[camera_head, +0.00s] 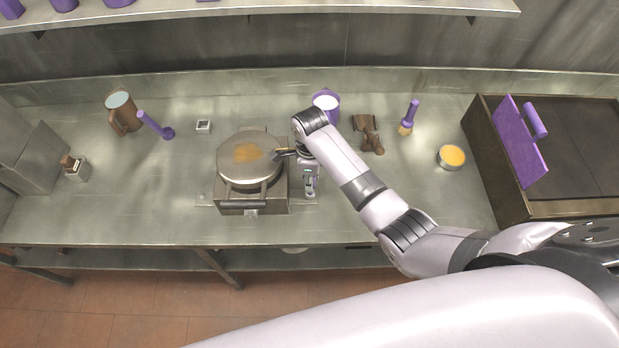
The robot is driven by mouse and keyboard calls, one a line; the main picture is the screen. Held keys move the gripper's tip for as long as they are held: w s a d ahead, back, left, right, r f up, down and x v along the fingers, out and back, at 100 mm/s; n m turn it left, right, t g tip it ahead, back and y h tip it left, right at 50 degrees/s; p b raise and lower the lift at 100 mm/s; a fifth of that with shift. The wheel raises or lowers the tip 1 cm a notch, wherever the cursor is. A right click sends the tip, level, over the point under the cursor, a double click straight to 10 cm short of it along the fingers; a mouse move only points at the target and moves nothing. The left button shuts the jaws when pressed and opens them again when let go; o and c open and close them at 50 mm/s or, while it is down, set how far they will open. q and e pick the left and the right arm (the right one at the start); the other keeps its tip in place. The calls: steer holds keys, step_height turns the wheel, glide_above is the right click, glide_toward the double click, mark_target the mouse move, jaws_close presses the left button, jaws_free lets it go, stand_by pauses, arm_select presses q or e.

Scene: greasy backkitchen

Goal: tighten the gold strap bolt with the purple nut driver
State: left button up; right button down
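A round steel cooking plate (249,171) with an orange-brown patch on top sits on a boxy metal base (250,206) on the counter. My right arm reaches in from the right. Its gripper (283,153) is small and dark at the plate's right edge, with a tiny yellowish bit beside it. I cannot tell whether its fingers hold anything. A purple-handled tool (149,122) with a round purple end leans at the left of the plate; I cannot tell if it is the nut driver. The gold strap bolt cannot be made out. My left gripper is not in view.
A brown jug (121,112) and small white box (203,127) stand left. A purple cup (327,102), brown object (370,137), purple brush (409,116) and yellow-filled bowl (451,157) stand right.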

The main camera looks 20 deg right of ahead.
steer(key=m, duration=0.3)
step_height(320, 180, up, 3)
steer(key=shift+f+p, duration=0.1)
steer(key=shift+p, duration=1.1)
steer(key=shift+r, duration=1)
